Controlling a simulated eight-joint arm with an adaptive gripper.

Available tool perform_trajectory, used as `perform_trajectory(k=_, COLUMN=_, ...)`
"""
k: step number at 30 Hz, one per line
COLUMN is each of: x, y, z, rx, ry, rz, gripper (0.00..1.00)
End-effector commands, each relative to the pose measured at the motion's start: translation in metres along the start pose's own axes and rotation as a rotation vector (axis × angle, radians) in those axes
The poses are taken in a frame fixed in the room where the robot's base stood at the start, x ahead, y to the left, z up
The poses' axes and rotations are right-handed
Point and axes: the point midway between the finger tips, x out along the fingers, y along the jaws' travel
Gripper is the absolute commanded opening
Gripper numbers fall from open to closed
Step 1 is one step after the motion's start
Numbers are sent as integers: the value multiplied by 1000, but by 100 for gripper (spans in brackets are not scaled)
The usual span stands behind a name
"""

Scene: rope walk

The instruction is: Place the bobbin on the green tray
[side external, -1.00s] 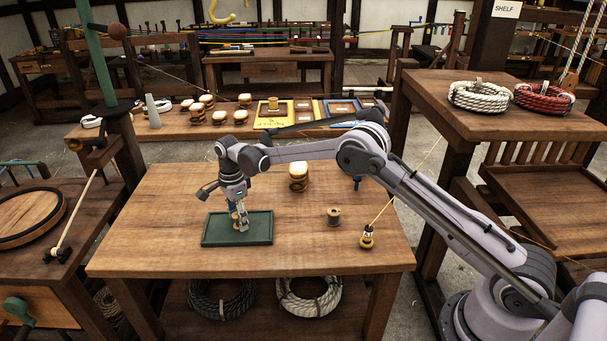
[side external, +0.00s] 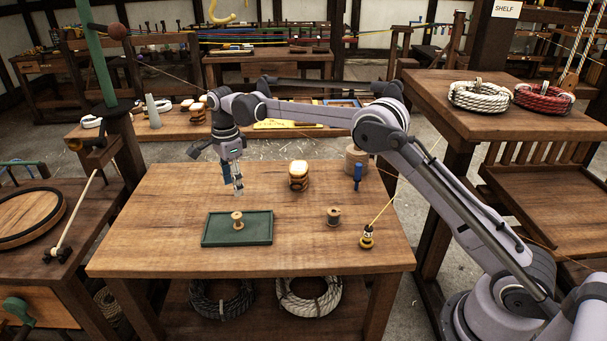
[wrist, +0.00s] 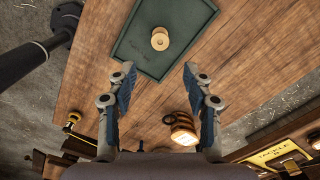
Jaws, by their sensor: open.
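The bobbin (side external: 237,219), a small pale wooden spool, stands upright on the green tray (side external: 213,236), near its middle. In the wrist view the bobbin (wrist: 160,39) shows from above on the tray (wrist: 133,52), with nothing touching it. My gripper (side external: 238,191) is above the table, up and behind the tray, apart from the bobbin. In the wrist view my gripper (wrist: 153,72) has its two fingers spread wide with nothing between them.
On the table (side external: 180,190) stand a banded wooden block stack (side external: 299,176), a second, darker spool (side external: 333,216), a blue-handled tool (side external: 358,176), a pale round block (side external: 356,160) and a yellow fitting (side external: 367,238) with a cord. The table's left part is clear.

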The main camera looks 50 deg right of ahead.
Motion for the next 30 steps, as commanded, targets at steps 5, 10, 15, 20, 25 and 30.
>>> perform_trajectory(k=5, x=-30, y=12, z=-7, rx=-109, ry=-8, rz=-39, gripper=51)
perform_trajectory(k=10, x=-71, y=38, z=-20, rx=-310, ry=-11, rz=-110, gripper=51)
perform_trajectory(k=15, x=-104, y=73, z=-35, rx=-515, ry=3, rz=-185, gripper=51)
perform_trajectory(k=20, x=-126, y=112, z=-49, rx=-707, ry=31, rz=-255, gripper=51)
perform_trajectory(k=25, x=-138, y=156, z=-64, rx=-909, ry=78, rz=-327, gripper=51)
perform_trajectory(k=30, x=-139, y=203, z=-79, rx=-1108, ry=142, rz=-393, gripper=51)
